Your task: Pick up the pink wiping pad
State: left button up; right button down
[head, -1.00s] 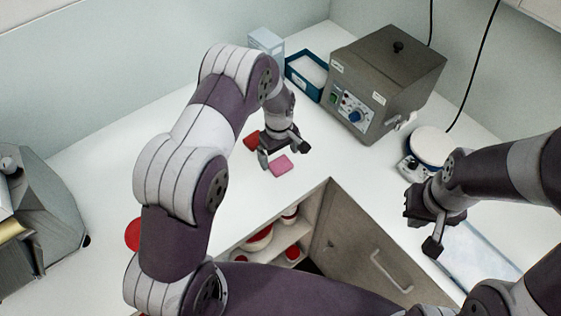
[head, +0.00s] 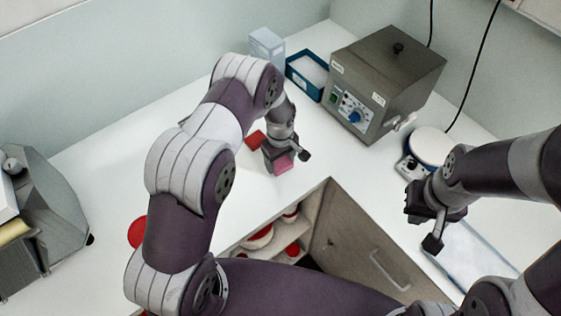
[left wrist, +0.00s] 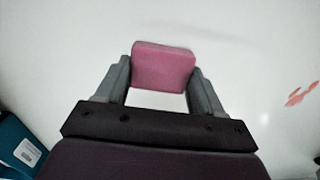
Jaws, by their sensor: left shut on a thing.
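The pink wiping pad (head: 284,163) is on the white worktop near the inner corner of the counter. In the left wrist view the pad (left wrist: 163,66) sits between the two fingers of my left gripper (left wrist: 163,80), which are shut on its sides. In the head view my left gripper (head: 283,157) is over the pad and hides part of it. I cannot tell whether the pad touches the worktop. My right gripper (head: 428,225) is on the right above the counter, away from the pad; its jaw opening cannot be made out.
A red object (head: 256,140) lies just left of my left gripper. A blue tray (head: 305,80) and a grey heating unit (head: 385,75) stand behind. A white-topped scale (head: 432,147) is at right. An open cabinet (head: 305,225) with red-lidded containers is below the counter edge.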

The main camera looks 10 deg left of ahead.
aim_at(282, 162)
pick_arm(q)
jog(key=shift+w+r, duration=0.1)
jog(key=shift+r, duration=0.3)
jog(key=r+b, duration=0.2)
jog(key=r, duration=0.1)
jog(key=shift+d, duration=0.3)
jog(key=s+d+r+b, duration=0.1)
jog(key=d+r+b, duration=0.2)
jog(key=d+r, duration=0.4)
jog(key=shift+s+d, duration=0.25)
jog(key=shift+d, duration=1.75)
